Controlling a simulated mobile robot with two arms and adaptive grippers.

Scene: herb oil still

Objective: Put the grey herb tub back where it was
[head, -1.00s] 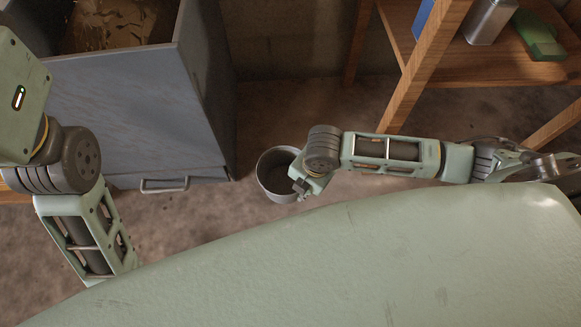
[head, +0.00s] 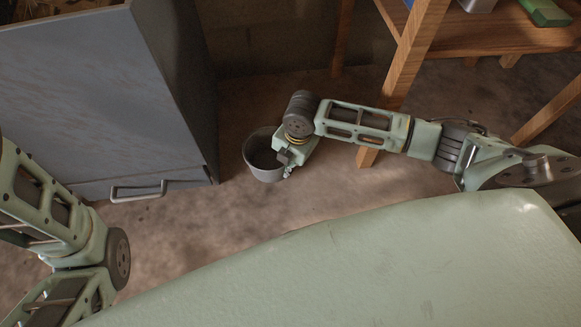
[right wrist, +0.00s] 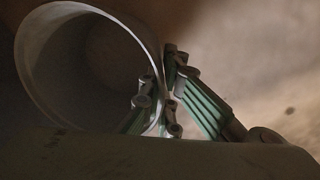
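The grey herb tub (head: 268,174) is a round, open-topped tub between the grey cabinet and the wooden shelf. Its inside looks dark, and I cannot tell whether it touches the floor. My right gripper (head: 287,166) is at the tub's right side. In the right wrist view, the tub (right wrist: 84,66) fills the upper left, and the right gripper (right wrist: 161,104) has its fingers on either side of the tub's wall at the rim, closed on it. My left arm shows at the left edge of the head view, but its gripper is out of view.
A grey cabinet (head: 110,105) with a metal handle (head: 139,191) stands left of the tub. A wooden shelf (head: 480,38) with a green object (head: 545,12) on it is at the upper right, its legs reaching down near my right arm. Bare floor (head: 190,240) lies in front.

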